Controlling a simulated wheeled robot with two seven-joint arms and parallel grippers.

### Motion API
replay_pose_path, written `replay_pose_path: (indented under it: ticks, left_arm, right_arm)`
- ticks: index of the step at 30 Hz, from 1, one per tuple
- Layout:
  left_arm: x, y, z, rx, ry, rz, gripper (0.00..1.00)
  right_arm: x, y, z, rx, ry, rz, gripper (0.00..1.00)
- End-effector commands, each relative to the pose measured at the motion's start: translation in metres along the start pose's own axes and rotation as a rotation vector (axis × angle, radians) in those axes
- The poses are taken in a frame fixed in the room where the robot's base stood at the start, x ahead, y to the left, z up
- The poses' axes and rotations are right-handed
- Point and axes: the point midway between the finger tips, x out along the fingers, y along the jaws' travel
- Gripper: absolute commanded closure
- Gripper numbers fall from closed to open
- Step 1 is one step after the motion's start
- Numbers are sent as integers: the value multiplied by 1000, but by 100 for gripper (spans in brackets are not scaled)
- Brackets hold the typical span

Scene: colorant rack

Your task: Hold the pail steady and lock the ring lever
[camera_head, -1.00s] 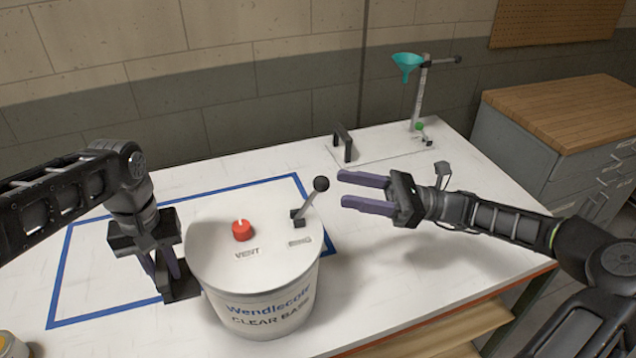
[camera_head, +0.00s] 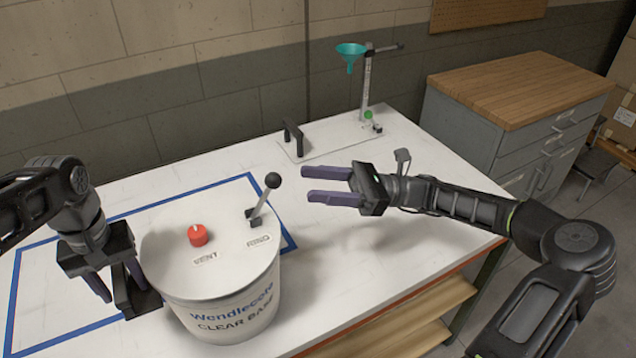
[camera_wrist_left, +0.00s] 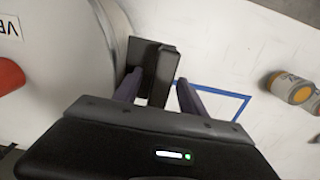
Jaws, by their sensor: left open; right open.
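The white pail (camera_head: 225,318) stands upright on the table, with a red VENT knob (camera_head: 197,236) on its lid. The ring lever (camera_head: 262,205) stands up from the lid by the RING label, leaning right, with a black ball at its tip. A dark block (camera_head: 143,301) is at the pail's left side. My left gripper (camera_head: 118,288) is open there; in the left wrist view its fingers (camera_wrist_left: 158,88) are on either side of the block (camera_wrist_left: 161,72). Contact cannot be told. My right gripper (camera_head: 306,185) is open and empty, right of the ball, its fingers pointing left towards it.
A blue tape outline (camera_head: 80,232) marks the table around the pail. Behind stand a plate with a black handle (camera_head: 293,138) and a stand with a teal funnel (camera_head: 351,52). Small containers (camera_wrist_left: 290,88) show in the left wrist view. The table is clear below the right gripper.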

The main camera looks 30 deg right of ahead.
Motion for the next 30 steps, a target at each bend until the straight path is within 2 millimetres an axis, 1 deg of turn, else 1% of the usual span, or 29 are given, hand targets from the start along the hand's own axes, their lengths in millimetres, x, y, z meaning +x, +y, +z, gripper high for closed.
replay_pose_path:
  ticks: [5, 8, 11, 15, 24, 30]
  left_arm:
    - [-4, 0, 0, 0, 1, 0, 51]
    - [-12, 0, -1, 0, 2, 1, 51]
    - [-27, 0, -1, 0, 3, 2, 51]
    - [-54, 1, -1, 1, 5, 2, 51]
    - [-73, 1, 0, 1, 1, -1, 51]
    - [-75, 0, 0, 0, 1, 0, 51]
  right_arm:
    - [0, 0, 0, 0, 0, 0, 50]
    - [0, 0, 0, 0, 0, 0, 50]
    - [0, 0, 0, 0, 0, 0, 50]
    - [0, 0, 0, 0, 0, 0, 50]
    - [0, 0, 0, 0, 0, 0, 50]
    - [0, 0, 0, 0, 0, 0, 50]
